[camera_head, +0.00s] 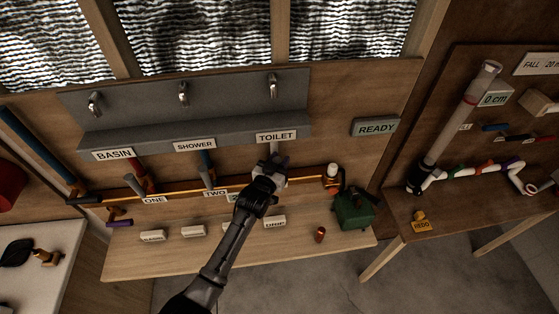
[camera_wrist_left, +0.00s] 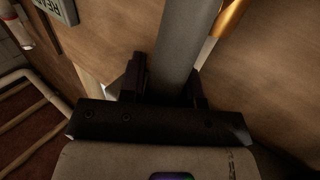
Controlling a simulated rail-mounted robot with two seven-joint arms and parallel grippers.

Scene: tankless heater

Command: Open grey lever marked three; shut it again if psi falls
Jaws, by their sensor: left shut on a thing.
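My left gripper (camera_head: 271,168) is at the third station, below the TOILET sign (camera_head: 276,137). In the left wrist view its fingers (camera_wrist_left: 167,88) are shut on a grey lever (camera_wrist_left: 184,42), a thick straight bar between them. In the head view the gripper and arm hide most of this lever and any number label by it. The grey levers by the labels ONE (camera_head: 154,199) and TWO (camera_head: 215,194) stand to the left, apart from the gripper. No psi reading is legible. My right gripper is not in view.
A copper pipe runs along the wooden board behind the levers. Several white labelled blocks lie on the bench (camera_head: 130,262). A green box (camera_head: 353,209) and a small copper piece (camera_head: 320,235) are to the right. A READY sign (camera_head: 376,127) hangs on the board.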

